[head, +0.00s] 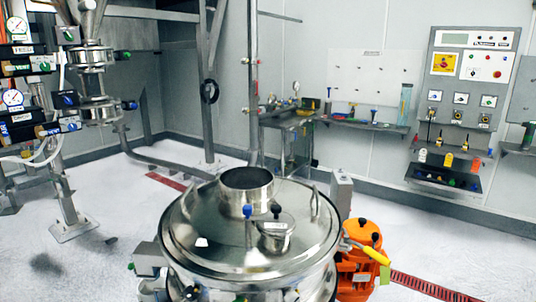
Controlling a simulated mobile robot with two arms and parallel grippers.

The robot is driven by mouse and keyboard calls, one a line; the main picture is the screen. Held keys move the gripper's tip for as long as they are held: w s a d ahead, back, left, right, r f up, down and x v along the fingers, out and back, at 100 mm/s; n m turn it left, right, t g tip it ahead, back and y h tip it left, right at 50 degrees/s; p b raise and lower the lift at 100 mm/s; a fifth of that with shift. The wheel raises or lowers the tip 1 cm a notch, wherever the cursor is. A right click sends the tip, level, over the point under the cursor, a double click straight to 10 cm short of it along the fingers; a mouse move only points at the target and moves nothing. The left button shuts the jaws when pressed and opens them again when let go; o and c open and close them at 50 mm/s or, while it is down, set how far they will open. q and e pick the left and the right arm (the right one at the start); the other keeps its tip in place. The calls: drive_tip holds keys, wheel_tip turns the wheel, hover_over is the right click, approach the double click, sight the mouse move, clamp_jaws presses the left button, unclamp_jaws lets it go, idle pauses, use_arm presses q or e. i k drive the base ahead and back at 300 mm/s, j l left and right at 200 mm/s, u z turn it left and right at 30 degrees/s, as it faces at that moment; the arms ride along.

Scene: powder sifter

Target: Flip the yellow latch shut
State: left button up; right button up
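A large steel powder sifter (200,255) with a round domed lid fills the lower middle of the head view. At its right side, a yellow lever-like piece (364,249), which looks like the yellow latch, slants down to the right in front of an orange unit (357,283). Its hinge is too small to make out, and I cannot tell whether it is open or shut. Neither of my grippers shows in this view.
A short open steel pipe (247,190) and a small pot (275,237) stand on the lid. A valve rack with gauges (15,100) is at the left. A control panel (470,65) and a workbench (290,125) stand along the back. White floor lies between them.

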sight(383, 260)
drive_tip(key=l, duration=0.45)
drive_tip(key=k+l+u, duration=0.15)
drive_tip(key=l, duration=0.7)
drive_tip(key=k+l+u, duration=0.1)
drive_tip(key=l, duration=0.3)
drive_tip(key=k+l+u, duration=0.1)
drive_tip(key=l, duration=0.35)
